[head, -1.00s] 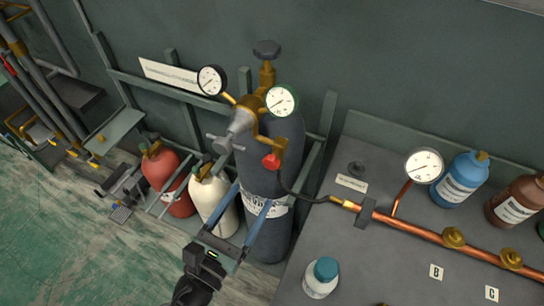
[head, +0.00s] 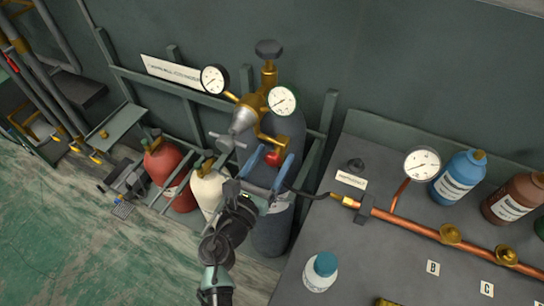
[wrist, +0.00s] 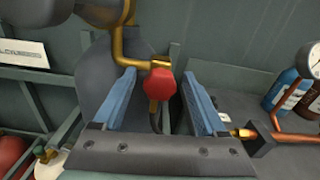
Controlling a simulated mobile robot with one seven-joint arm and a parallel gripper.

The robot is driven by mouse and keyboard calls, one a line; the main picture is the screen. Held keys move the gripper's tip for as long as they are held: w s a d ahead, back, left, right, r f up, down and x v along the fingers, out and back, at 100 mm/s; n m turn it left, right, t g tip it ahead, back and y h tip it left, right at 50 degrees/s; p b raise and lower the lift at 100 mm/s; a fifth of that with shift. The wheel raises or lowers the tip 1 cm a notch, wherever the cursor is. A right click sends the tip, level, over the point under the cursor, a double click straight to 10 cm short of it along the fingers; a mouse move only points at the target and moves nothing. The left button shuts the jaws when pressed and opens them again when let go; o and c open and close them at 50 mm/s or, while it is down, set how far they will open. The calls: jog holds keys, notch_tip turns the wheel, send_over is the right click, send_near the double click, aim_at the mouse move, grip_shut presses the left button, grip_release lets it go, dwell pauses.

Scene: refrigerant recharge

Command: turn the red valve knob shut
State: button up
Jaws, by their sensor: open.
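The red valve knob (head: 272,158) sits at the lower end of the brass regulator fitting (head: 270,137) on the dark gas cylinder (head: 272,232). In the wrist view the red knob (wrist: 160,84) hangs below a brass elbow, between the two blue fingers and apart from both. My gripper (head: 268,163) is open around the knob, with one finger on each side. In the head view the fingers partly hide the knob. In the wrist view my gripper (wrist: 160,90) shows clear gaps beside the knob, and a dark hose runs below it.
Two round gauges (head: 283,101) and a grey T-handle (head: 228,142) stand close above the knob. A cream cylinder (head: 207,190) and a red cylinder (head: 168,165) stand to the left. A workbench (head: 355,270) with a copper pipe (head: 400,220) and bottles is to the right.

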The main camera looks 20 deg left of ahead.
grip_shut()
dwell(0.4)
